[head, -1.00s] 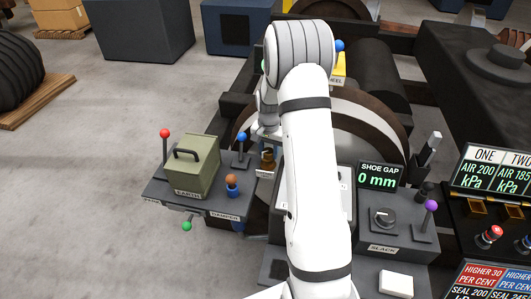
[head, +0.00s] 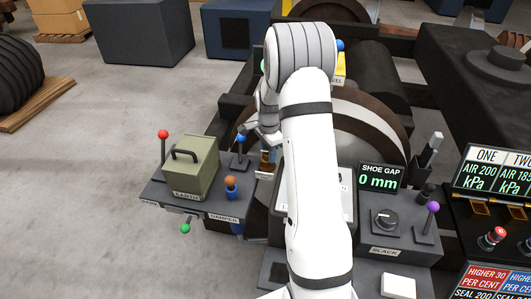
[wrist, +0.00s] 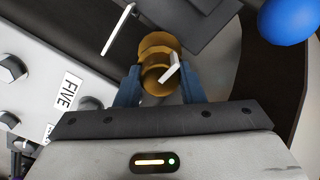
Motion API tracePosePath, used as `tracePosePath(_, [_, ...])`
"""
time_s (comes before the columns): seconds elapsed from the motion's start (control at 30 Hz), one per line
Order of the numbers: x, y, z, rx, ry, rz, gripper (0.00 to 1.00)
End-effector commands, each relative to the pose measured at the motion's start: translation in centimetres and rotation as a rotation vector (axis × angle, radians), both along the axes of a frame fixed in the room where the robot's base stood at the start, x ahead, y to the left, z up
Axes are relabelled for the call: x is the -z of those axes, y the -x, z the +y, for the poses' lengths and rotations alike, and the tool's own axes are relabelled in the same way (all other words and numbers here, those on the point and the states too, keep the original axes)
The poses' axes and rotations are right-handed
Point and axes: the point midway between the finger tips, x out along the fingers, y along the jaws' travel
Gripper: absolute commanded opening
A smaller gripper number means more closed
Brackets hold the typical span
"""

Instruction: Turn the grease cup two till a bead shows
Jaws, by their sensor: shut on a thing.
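A brass grease cup (wrist: 155,48) sits between the two blue fingers of my gripper (wrist: 160,80) in the wrist view. The fingers are shut on its sides. A white line runs slantwise across the cup's body, and a separate white bar stands at the upper left, apart from it. I can make out no grease bead.
A blue lever knob (wrist: 290,18) is close at the upper right of the wrist view. A grey shelf left of the cup carries a green box (head: 190,168) and levers with red (head: 163,134) and blue knobs. A shoe gap display (head: 379,178) reads 0 mm.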

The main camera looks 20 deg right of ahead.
Motion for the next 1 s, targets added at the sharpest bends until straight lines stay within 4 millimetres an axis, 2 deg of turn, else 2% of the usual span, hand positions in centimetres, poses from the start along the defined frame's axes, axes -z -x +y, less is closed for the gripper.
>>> tracePosePath(0.47, [-0.17, -0.30, 0.38, 0.015, -0.003, -0.008, 0.12])
tracePosePath(0.5, [-0.18, -0.31, 0.38, 0.015, -0.002, -0.008, 0.36])
tracePosePath(0.77, [-0.12, -0.20, 0.20, 0.015, -0.001, -0.005, 0.57])
tracePosePath(1.0, [-0.18, -0.13, 0.11, 0.015, -0.001, -0.004, 0.57])
